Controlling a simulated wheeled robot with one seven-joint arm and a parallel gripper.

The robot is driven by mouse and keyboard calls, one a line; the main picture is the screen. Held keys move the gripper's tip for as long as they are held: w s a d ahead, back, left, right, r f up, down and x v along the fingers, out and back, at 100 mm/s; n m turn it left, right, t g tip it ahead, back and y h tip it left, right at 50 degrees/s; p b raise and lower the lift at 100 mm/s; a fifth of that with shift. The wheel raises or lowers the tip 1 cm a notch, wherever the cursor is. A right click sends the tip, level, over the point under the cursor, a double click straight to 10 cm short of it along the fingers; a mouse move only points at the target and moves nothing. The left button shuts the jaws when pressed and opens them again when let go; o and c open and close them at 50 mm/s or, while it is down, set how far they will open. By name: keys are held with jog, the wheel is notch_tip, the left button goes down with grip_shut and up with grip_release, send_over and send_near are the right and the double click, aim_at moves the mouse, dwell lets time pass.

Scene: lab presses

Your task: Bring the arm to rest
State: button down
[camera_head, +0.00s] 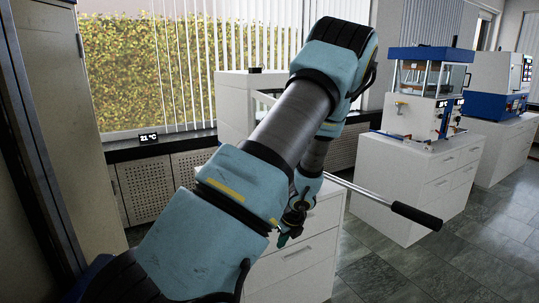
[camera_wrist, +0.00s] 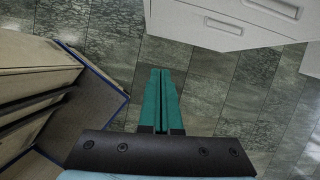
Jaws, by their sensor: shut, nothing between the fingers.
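My arm rises from the bottom left in the head view, bends at the top and comes back down. My gripper (camera_head: 284,239) hangs low behind the forearm, in front of a white drawer cabinet (camera_head: 308,262), and is mostly hidden there. In the wrist view my gripper (camera_wrist: 161,75) shows two green fingers lying side by side, shut and empty. They point over the grey tiled floor (camera_wrist: 110,35), with the white cabinet (camera_wrist: 205,25) just beyond the tips.
A press with a long black-handled lever (camera_head: 415,215) stands behind my arm. A blue-topped press (camera_head: 425,95) and another machine (camera_head: 500,80) stand on cabinets to the right. A tall beige cabinet (camera_head: 65,110) is at the left. Tiled floor (camera_head: 375,270) is free at lower right.

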jog(key=s+a+r+n+g+h, duration=0.1)
jog(key=s+a+r+n, duration=0.4)
jog(key=n, duration=0.8)
jog(key=s+a+r+n+g+h, duration=0.1)
jog(key=s+a+r+n, duration=0.4)
jog(key=s+r+n, duration=0.7)
notch_tip(320, 180, up, 3)
jog(key=shift+s+a+r+n, duration=0.1)
jog(key=shift+s+a+n, duration=0.2)
jog(key=shift+n, duration=0.9)
